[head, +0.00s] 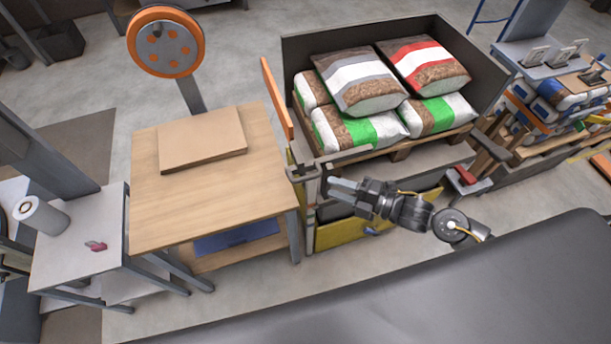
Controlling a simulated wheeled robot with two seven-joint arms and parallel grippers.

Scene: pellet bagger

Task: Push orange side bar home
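An orange side bar (277,98) stands at a slant along the left side of the pallet bay, beside the wooden table. Its lower end is near a grey metal bracket (330,163) at the bay's front left corner. My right gripper (335,187) is in front of the bay, just below the bracket and to the right of and below the bar. It appears apart from the bar. Its fingers point left and look empty; the gap between them is too small to judge. My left gripper is not in view.
Filled bags (362,82) are stacked on a pallet in the dark-walled bay (340,43). A wooden table (180,207) with a board (201,139) stands left.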

